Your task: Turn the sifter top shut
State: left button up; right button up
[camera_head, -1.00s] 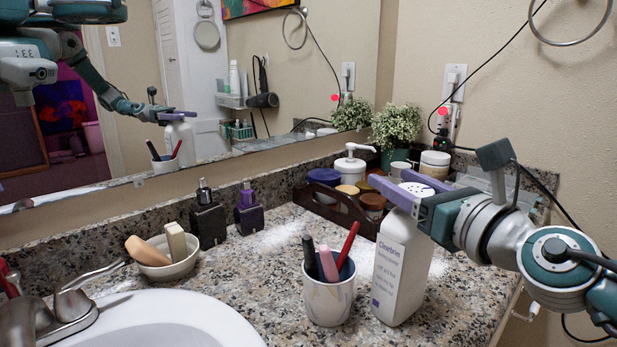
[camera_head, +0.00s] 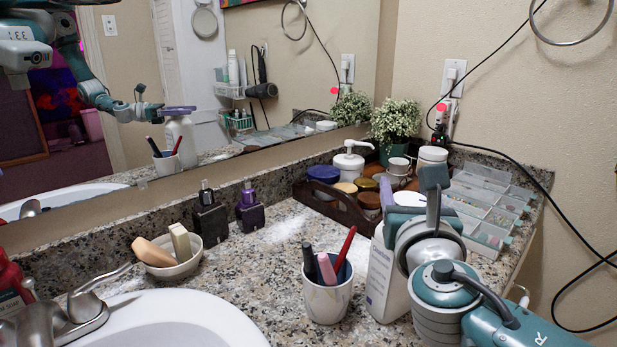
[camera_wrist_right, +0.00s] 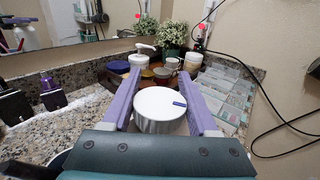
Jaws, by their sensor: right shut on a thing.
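The white sifter bottle (camera_head: 381,288) stands upright on the granite counter, partly hidden behind my right wrist in the head view. My right gripper (camera_head: 398,212) is at its top, largely hidden there by my own wrist. In the right wrist view, the white round sifter top (camera_wrist_right: 160,106) lies between the two purple fingers of my right gripper (camera_wrist_right: 163,100), which are shut on it. A short blue mark shows on the right side of the top. My left gripper is not in view.
A cup with pens (camera_head: 327,292) stands just left of the bottle. A wooden tray of jars (camera_head: 345,212) is behind it, and a clear compartment organizer (camera_head: 490,207) is behind right. A soap dish (camera_head: 172,265) and the sink (camera_head: 180,322) are left.

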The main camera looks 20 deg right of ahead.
jog(key=shift+d+f+m+g+h+b, duration=0.15)
jog(key=shift+m+g+h+b, duration=0.25)
jog(key=shift+m+g+h, duration=0.5)
jog(key=shift+s+d, duration=0.1)
jog(key=shift+r, duration=0.2)
jog(key=o, duration=1.4)
jog(key=p+v, duration=0.1)
jog(key=v, duration=0.9)
jog(key=shift+f, duration=0.2)
